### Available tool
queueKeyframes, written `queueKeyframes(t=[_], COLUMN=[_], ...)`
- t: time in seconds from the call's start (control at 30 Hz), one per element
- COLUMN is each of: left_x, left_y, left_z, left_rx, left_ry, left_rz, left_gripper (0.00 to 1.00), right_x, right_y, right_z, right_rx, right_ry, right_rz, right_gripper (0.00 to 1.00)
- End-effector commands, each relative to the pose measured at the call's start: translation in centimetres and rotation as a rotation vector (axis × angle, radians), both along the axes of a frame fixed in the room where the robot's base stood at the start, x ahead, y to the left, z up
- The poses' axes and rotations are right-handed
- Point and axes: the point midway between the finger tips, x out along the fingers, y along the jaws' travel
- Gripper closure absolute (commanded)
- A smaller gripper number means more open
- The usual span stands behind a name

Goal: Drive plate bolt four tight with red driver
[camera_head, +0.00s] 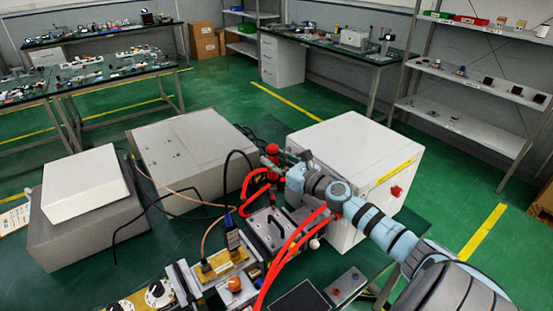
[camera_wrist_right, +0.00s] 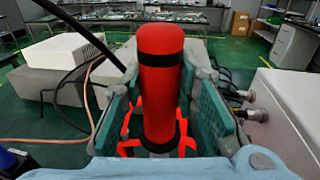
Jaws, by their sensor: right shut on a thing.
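The red driver (camera_head: 271,151) is upright in my right gripper (camera_head: 280,166), over the front worktable near the white cabinet. In the right wrist view the driver's red handle with dark bands (camera_wrist_right: 160,62) stands between the two fingers of the right gripper (camera_wrist_right: 160,100), which are closed against its sides. The driver's lower end is hidden by the gripper and red hoses. A dark grey plate-like unit with a handle (camera_head: 268,232) sits below and in front of the gripper. Bolt four cannot be told apart in either view. My left gripper is not in view.
A white cabinet (camera_head: 350,145) with a red knob stands right of the gripper. Grey boxes (camera_head: 185,150) stand to the left. Red hoses (camera_head: 292,245) and black cables cross the work area.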

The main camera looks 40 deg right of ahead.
Motion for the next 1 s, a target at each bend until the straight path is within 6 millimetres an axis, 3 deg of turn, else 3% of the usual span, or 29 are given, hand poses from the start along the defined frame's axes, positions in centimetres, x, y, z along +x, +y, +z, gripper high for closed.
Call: queueKeyframes(t=[0.37,1.0], left_x=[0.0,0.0], left_y=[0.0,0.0], left_z=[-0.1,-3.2], left_rx=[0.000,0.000], left_ry=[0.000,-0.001], left_rz=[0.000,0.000], left_gripper=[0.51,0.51], right_x=[0.0,0.0], right_y=[0.0,0.0], right_z=[0.0,-3.1], right_rx=[0.000,0.001], right_ry=[-0.001,-0.001], right_rz=[0.001,0.001], right_gripper=[1.00,1.00])
